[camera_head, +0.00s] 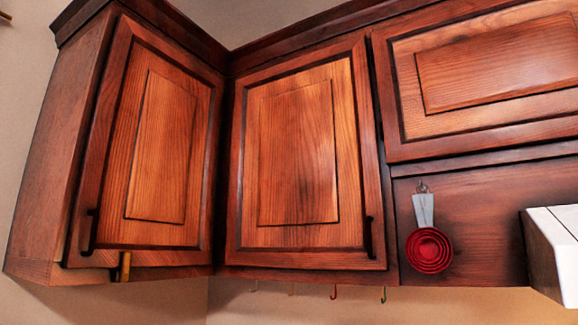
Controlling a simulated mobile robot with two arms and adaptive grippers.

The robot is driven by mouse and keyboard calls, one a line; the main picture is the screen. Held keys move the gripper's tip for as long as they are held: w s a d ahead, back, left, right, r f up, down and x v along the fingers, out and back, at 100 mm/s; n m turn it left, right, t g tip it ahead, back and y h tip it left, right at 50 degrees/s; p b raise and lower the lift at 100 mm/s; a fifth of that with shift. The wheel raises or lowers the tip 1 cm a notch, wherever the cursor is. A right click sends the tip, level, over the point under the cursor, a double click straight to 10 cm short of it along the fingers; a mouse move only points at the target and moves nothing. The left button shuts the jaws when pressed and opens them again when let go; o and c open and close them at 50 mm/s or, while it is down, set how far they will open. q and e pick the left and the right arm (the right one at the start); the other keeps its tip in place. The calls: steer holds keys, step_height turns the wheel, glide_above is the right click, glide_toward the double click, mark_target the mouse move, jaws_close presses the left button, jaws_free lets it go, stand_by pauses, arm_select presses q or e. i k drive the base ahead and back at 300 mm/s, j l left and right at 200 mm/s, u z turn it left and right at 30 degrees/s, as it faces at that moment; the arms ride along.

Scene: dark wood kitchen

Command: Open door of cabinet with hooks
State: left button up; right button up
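The middle wall cabinet door (297,150) is shut. It is dark reddish wood with a raised lighter panel. Its dark vertical handle (368,237) is at the lower right of the door. Several small hooks show below this cabinet, among them a red hook (334,292) and a green hook (383,295); paler ones are to their left. Neither of my grippers is in view.
A left cabinet door (160,150), also shut, meets it at the corner, with a dark handle (90,232). A small yellowish piece (125,266) is at its lower edge. Red measuring cups (429,250) hang right of the middle door. A white box-like object (555,255) juts out at right.

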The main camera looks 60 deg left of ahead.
mark_target(306, 189)
steer(key=l+u, duration=0.1)
steer(key=u, duration=1.9)
